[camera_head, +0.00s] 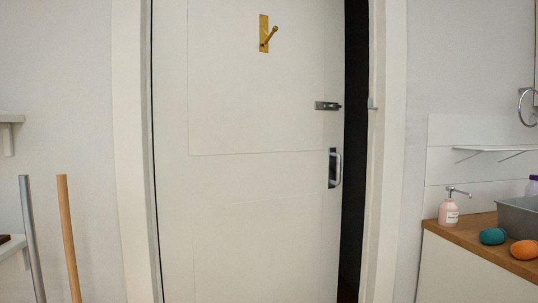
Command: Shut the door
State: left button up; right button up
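The white door (255,200) stands slightly ajar in its white frame (385,200). A dark gap (355,150) shows between the door's right edge and the frame. A handle (335,168) on a dark plate sits near the right edge, with a metal latch (327,106) above it. A brass hook (267,35) is fixed high on the door. A small catch (372,104) is on the right frame post. Neither of my grippers shows in this view.
At right, a wooden counter (470,235) holds a pink soap bottle (448,210), a teal ball (492,236), an orange ball (524,249) and a grey basin (518,215). At left, a metal pole (31,240) and a wooden pole (69,240) stand near the wall.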

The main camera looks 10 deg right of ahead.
aim_at(248, 151)
jog(key=i+l, duration=0.2)
jog(key=l, duration=0.2)
jog(key=i+l, duration=0.2)
jog(key=l, duration=0.15)
jog(key=i+l, duration=0.2)
jog(key=l, duration=0.2)
jog(key=i+l+u, duration=0.1)
jog(key=l, duration=0.3)
jog(key=i, duration=0.1)
